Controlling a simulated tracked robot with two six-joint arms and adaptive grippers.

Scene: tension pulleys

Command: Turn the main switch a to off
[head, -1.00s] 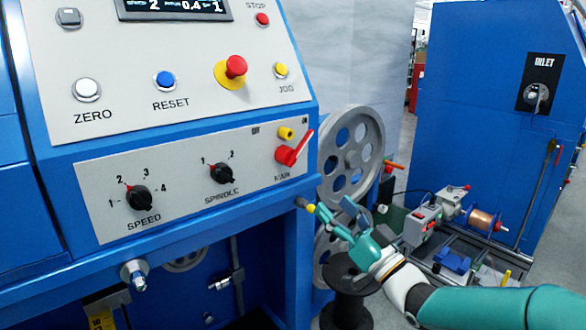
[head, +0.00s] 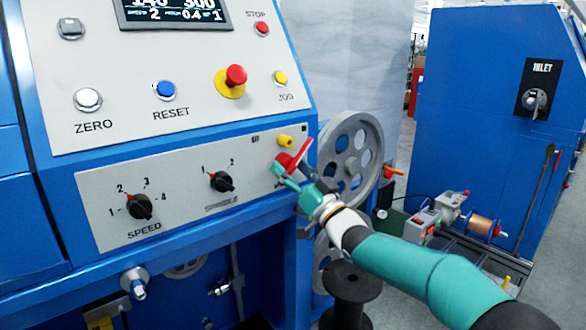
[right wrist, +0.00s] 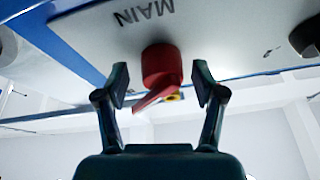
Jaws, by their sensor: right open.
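The main switch is a red knob with a lever handle (head: 298,154) at the right end of the lower grey panel, its lever slanting up to the right in the head view. In the right wrist view the red knob (right wrist: 161,66) sits near the word MAIN, which appears upside down. My right gripper (head: 291,173) is at the switch. In the right wrist view my right gripper (right wrist: 160,84) is open, one finger on each side of the knob, with gaps showing. Its fingers hide part of the switch and its label in the head view. My left gripper is not in view.
A yellow button (head: 285,141) sits just above the switch. The black spindle knob (head: 221,182) and speed knob (head: 139,207) are to the left on the panel. A red emergency button (head: 236,75) is above. A grey spoked pulley (head: 368,135) stands close on the right.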

